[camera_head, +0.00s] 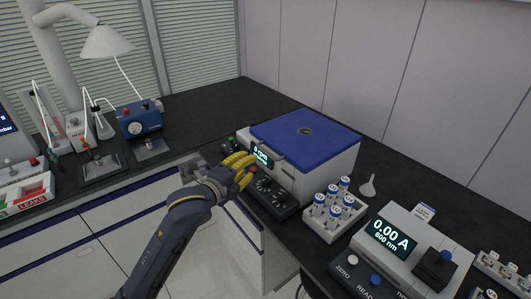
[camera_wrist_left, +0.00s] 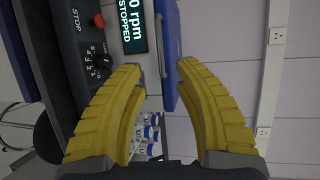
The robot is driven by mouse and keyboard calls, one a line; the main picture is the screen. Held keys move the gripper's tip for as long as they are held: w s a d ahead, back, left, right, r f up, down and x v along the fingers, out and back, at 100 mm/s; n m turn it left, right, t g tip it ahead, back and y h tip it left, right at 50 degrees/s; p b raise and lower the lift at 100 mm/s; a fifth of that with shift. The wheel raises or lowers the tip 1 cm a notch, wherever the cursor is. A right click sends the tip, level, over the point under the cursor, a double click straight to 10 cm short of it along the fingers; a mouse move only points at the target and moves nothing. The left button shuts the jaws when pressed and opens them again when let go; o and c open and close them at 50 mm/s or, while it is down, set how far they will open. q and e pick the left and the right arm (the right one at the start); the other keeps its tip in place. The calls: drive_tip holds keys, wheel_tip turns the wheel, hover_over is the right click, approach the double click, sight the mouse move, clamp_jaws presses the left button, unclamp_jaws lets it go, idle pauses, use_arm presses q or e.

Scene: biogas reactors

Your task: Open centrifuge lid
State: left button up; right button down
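The centrifuge (camera_head: 335,160) is a white box with a flat blue lid (camera_head: 300,132), which lies shut on top. Its front display (camera_head: 262,156) is lit; in the left wrist view the display (camera_wrist_left: 134,24) reads 0 rpm, STOPPED. My left gripper (camera_head: 246,168) is at the centrifuge's front, with yellow fingers beside the display. In the left wrist view my left gripper (camera_wrist_left: 160,68) has its fingers apart and nothing clamped. A grey bar-like handle (camera_wrist_left: 161,45) at the blue lid's edge (camera_wrist_left: 171,70) lies ahead, between the fingertips' lines. My right gripper is in neither view.
A black panel with knobs (camera_head: 265,186) runs along the centrifuge's front. A rack of capped tubes (camera_head: 333,212) stands at its right, near a funnel (camera_head: 368,187) and a photometer (camera_head: 400,240). The wall is close behind. The counter left of the centrifuge (camera_head: 205,110) is clear.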

sight(265, 151)
use_arm(q)
drive_tip(key=x, duration=1.1)
drive_tip(key=shift+w+d, duration=0.15)
drive_tip(key=shift+w, duration=0.15)
drive_tip(key=shift+o, duration=0.2)
clamp_jaws()
